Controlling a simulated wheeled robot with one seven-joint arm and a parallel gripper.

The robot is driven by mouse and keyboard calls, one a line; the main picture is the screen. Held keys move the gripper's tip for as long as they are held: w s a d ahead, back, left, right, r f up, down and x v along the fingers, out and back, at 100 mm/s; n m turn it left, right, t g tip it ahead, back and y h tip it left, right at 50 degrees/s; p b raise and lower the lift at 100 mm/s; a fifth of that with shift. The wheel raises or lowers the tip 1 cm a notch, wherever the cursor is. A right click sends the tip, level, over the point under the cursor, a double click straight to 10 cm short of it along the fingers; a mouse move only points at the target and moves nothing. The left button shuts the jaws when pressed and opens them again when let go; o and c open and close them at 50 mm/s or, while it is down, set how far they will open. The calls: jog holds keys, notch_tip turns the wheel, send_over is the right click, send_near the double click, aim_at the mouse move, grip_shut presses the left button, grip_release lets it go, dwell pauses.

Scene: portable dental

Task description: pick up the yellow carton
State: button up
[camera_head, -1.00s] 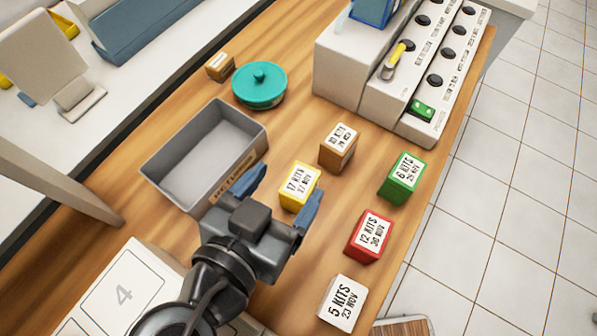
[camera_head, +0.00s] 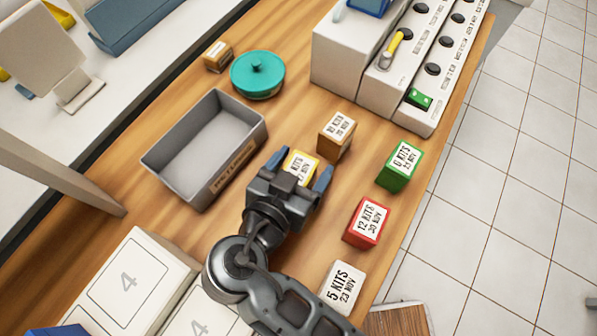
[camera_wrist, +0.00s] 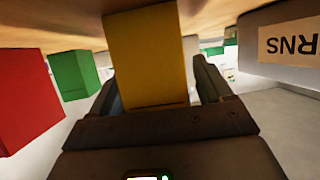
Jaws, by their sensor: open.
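The yellow carton (camera_head: 301,165) stands on the wooden table, with a white label on top reading 17 KITS. My gripper (camera_head: 301,172) is low over the table with its blue-grey fingers on either side of the carton. The gripper body hides the carton's near side in the head view. In the wrist view the carton (camera_wrist: 150,55) fills the middle between the two fingers (camera_wrist: 155,90). The jaws are open, and I cannot tell whether either finger touches it.
A grey returns bin (camera_head: 160,165) is to the left. A brown carton (camera_head: 336,135) stands close behind, a green carton (camera_head: 400,165) and a red carton (camera_head: 367,222) to the right, a white carton (camera_head: 342,287) in front. A teal lidded pot (camera_head: 257,75) is farther back.

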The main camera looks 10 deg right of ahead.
jog(key=shift+w+d+f, duration=0.1)
jog(key=shift+w+d, duration=0.05)
jog(key=shift+w, duration=0.05)
jog(key=shift+c, duration=0.4)
jog(key=c, duration=1)
